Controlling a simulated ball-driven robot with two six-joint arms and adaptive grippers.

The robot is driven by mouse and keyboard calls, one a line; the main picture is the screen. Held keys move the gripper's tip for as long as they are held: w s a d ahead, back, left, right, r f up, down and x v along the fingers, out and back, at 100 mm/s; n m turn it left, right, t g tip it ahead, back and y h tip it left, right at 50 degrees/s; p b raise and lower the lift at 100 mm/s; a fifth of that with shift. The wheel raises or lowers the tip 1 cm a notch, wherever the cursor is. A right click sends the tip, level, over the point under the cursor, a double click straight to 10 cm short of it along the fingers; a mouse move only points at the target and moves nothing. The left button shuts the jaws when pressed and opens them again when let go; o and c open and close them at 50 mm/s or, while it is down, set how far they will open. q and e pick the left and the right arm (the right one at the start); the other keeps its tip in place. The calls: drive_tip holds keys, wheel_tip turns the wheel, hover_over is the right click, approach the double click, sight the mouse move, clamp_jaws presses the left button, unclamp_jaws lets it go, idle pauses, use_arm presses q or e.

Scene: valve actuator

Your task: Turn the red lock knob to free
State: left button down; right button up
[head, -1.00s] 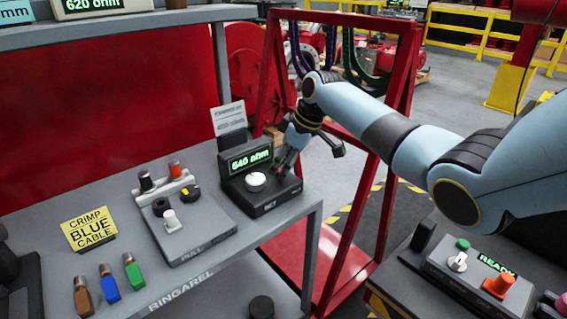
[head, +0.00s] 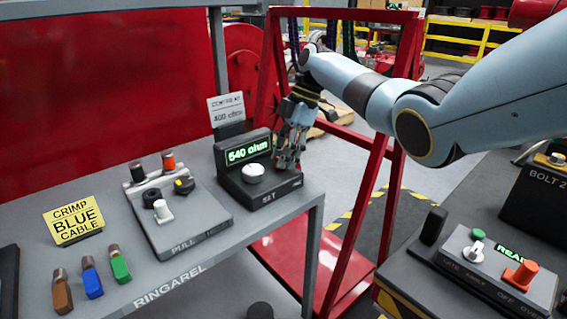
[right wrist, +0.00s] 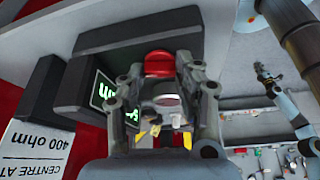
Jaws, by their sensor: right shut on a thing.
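The red lock knob (right wrist: 159,63) shows in the right wrist view between the two fingers of my right gripper (right wrist: 160,76), which is shut on it. In the head view my right gripper (head: 288,160) points down at the right side of the black meter box (head: 262,195) and hides the knob. The box has a white dial (head: 253,173) and a green display (head: 248,150) reading 540 ohm. A card (head: 227,110) behind it mentions 400 ohm. The knob's exact turn angle is not clear. My left gripper is not in view.
A grey pull fixture (head: 190,225) stands left of the meter, with blue, brown and green-handled pieces nearer the front. A yellow crimp sign (head: 72,220) stands behind those pieces. A red frame (head: 350,225) rises just right of the bench. A control box (head: 490,265) is at lower right.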

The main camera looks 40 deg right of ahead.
drive_tip(key=shift+n+g+b, duration=0.3)
drive_tip(key=shift+n+b, duration=0.35)
drive_tip(key=shift+n, duration=0.15)
drive_tip(key=o, duration=1.1)
drive_tip(key=shift+o, duration=0.2)
drive_tip(key=v, duration=1.2)
drive_tip(key=shift+w, duration=0.15)
